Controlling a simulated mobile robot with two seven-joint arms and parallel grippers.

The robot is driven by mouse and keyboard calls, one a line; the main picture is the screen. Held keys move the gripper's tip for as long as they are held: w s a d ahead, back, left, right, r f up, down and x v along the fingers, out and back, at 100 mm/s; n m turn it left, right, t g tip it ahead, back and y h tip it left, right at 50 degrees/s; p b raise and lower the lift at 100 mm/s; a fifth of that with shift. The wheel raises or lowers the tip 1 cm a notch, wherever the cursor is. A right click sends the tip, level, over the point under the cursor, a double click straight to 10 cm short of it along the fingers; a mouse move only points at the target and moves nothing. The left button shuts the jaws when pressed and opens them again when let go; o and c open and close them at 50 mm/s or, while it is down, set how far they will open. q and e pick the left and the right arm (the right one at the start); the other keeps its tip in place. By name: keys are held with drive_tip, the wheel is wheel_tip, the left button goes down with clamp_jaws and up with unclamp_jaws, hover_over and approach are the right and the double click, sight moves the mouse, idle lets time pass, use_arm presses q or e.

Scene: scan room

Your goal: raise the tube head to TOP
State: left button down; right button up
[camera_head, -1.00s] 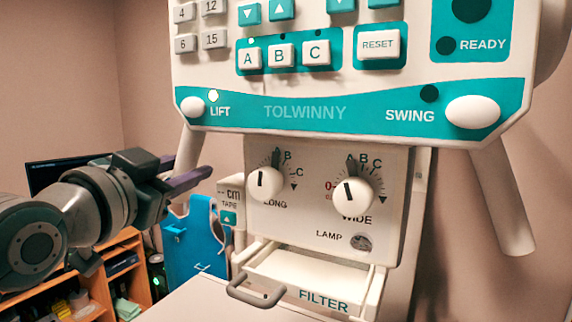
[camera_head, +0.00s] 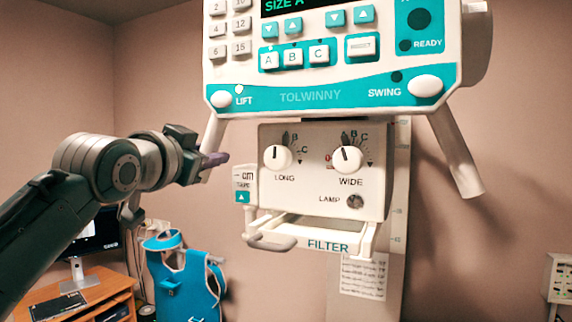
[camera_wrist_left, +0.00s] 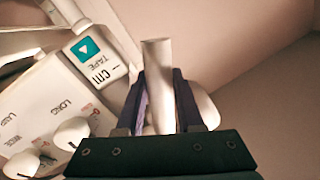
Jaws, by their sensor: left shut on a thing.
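The white and teal tube head (camera_head: 330,97) fills the upper middle of the head view, with a slanted handle bar on each side. My left gripper (camera_head: 214,160) is at the lower part of the left handle (camera_head: 213,133). In the left wrist view, my purple-lined fingers (camera_wrist_left: 165,105) are shut on either side of the pale handle bar (camera_wrist_left: 158,60). The small lamp by LIFT (camera_head: 239,89) is lit white; the one by SWING (camera_head: 397,77) is dark. My right gripper is in neither view.
Below the panel are the LONG knob (camera_head: 278,158), the WIDE knob (camera_head: 347,160) and the FILTER tray (camera_head: 315,235). A column scale (camera_head: 399,205) and a paper sheet (camera_head: 363,275) show behind. A blue apron (camera_head: 185,285) and a wooden desk (camera_head: 90,295) stand low at left.

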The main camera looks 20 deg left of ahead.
use_arm(q)
drive_tip(key=shift+r, duration=0.25)
drive_tip(key=shift+f, duration=0.1)
drive_tip(key=c, duration=0.8)
unclamp_jaws()
drive_tip(key=shift+c, duration=0.2)
drive_tip(key=shift+s+f+b, duration=0.1)
drive_tip(key=shift+s+b, duration=0.35)
drive_tip(key=shift+s, duration=0.05)
drive_tip(key=s+d+b, duration=0.1)
drive_tip(key=s+b, duration=0.3)
drive_tip(key=s, duration=0.4)
drive_tip(key=shift+s+d+b, duration=0.15)
drive_tip(key=shift+s+b, duration=0.2)
drive_tip(key=shift+s, duration=0.05)
